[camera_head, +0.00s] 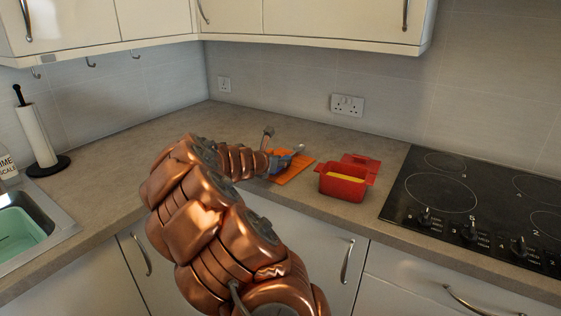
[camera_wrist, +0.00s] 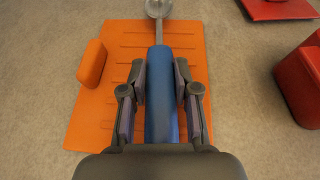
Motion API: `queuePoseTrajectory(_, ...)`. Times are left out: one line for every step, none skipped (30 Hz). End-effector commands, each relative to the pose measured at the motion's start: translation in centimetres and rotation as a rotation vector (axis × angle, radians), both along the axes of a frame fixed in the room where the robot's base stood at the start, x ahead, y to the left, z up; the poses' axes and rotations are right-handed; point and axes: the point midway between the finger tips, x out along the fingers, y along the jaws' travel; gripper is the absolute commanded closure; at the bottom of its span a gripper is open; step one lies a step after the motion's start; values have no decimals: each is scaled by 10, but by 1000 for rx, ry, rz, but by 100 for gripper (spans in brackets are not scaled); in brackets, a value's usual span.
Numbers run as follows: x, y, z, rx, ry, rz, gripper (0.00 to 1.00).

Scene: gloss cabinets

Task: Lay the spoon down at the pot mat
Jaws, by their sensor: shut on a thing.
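The spoon has a blue handle (camera_wrist: 161,90) and a metal bowl (camera_wrist: 157,8) in the wrist view. My gripper (camera_wrist: 160,75) is shut on the blue handle, with a finger on each side of it. The pot mat (camera_wrist: 112,45) is a flat orange rectangle with ridges, lying on the counter under the spoon. In the head view the orange mat (camera_head: 296,172) is partly hidden by my gripper (camera_head: 281,161). Whether the spoon touches the mat cannot be told.
An orange rounded piece (camera_wrist: 92,62) lies at the mat's left edge. A red pot (camera_head: 342,186) with something yellow inside stands to the right, with a red lid (camera_head: 362,163) behind it. The black hob (camera_head: 440,200) is further right.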

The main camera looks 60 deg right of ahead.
Motion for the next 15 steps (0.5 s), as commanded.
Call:
queuePoseTrajectory(0,0,0,0,0,0,100)
queuePoseTrajectory(0,0,0,0,0,0,100)
queuePoseTrajectory(0,0,0,0,0,0,100)
queuePoseTrajectory(0,0,0,0,0,0,100)
queuePoseTrajectory(0,0,0,0,0,0,100)
queuePoseTrajectory(0,0,0,0,0,0,100)
queuePoseTrajectory(0,0,0,0,0,0,68)
queuePoseTrajectory(0,0,0,0,0,0,65)
queuePoseTrajectory(0,0,0,0,0,0,60)
queuePoseTrajectory(0,0,0,0,0,0,57)
queuePoseTrajectory(0,0,0,0,0,0,54)
queuePoseTrajectory(0,0,0,0,0,0,50)
queuePoseTrajectory(0,0,0,0,0,0,47)
queuePoseTrajectory(0,0,0,0,0,0,44)
queuePoseTrajectory(0,0,0,0,0,0,40)
